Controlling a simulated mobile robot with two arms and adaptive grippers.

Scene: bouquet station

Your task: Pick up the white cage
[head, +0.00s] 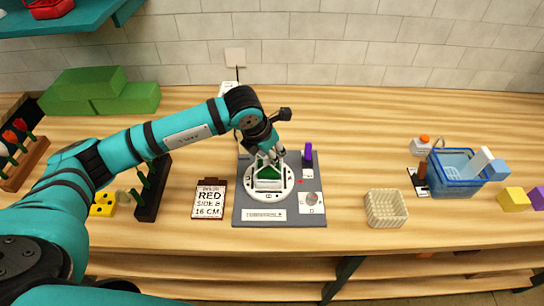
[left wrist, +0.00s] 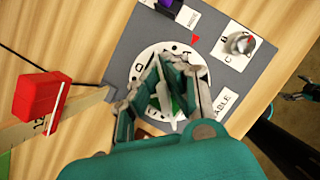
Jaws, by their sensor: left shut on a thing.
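The white cage (head: 268,183) stands on the round white turntable disc (head: 251,193), with something green inside it. In the left wrist view the white cage (left wrist: 163,101) shows as pale bars between my fingers. My left gripper (head: 270,158) reaches down from above, and its fingers are closed on the top part of the cage. The left gripper also shows in the left wrist view (left wrist: 165,90). The fingers hide part of the cage, and I cannot tell whether it is clear of the disc. A dark gripper-like part, likely my right gripper (left wrist: 298,96), shows small beyond the table edge.
The turntable's grey base (head: 243,211) carries a purple post (head: 308,153) and a knob (head: 312,198). A card reading RED (head: 209,199) lies left. A cream basket (head: 386,208) and a blue basket (head: 455,187) stand right. Dark flower racks and green blocks (head: 100,92) are left.

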